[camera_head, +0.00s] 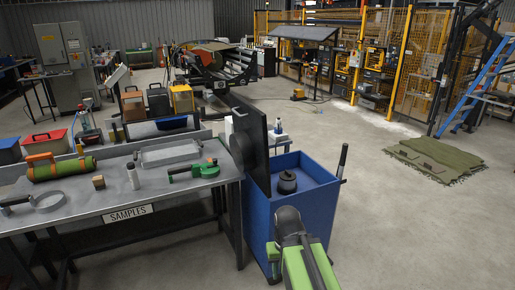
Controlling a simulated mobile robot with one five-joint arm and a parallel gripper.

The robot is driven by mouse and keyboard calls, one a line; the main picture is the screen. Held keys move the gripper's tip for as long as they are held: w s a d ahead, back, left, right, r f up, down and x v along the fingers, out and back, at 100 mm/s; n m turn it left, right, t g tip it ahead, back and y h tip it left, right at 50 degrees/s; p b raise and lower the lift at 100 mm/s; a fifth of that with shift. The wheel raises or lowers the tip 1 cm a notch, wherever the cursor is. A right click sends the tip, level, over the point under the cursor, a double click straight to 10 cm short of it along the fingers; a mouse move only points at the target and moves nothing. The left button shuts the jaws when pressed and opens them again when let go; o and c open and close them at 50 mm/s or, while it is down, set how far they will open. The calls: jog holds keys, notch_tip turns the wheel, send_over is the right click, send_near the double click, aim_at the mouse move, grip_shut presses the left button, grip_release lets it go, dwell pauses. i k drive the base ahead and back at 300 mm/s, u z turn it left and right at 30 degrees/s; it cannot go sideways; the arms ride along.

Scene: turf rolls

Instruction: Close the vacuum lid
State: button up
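The vacuum is a blue open-topped box (263,214) standing at the right end of the samples table. Its dark lid (252,142) stands upright along the box's left side, so the lid is open. A black round part (287,182) shows inside the box. A dark handle (342,161) rises at the box's right edge. My green and dark arm shows at the bottom, in front of the box and overlapping its front right part. I cannot make out my gripper's fingers, and nothing of mine visibly touches the lid.
Green turf (438,155) lies on the floor at right near a blue ladder (485,85). The floor right of the box is clear.

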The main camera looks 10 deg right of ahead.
aim_at(249, 143)
jog(key=u, duration=0.15)
jog(key=i, duration=0.9)
jog(key=u, duration=1.4)
jog(key=i, duration=0.4)
jog(key=u, duration=0.3)
jog(key=k, duration=0.9)
jog(key=z, duration=0.15)
jog(key=i, duration=0.85)
jog(key=u, duration=0.05)
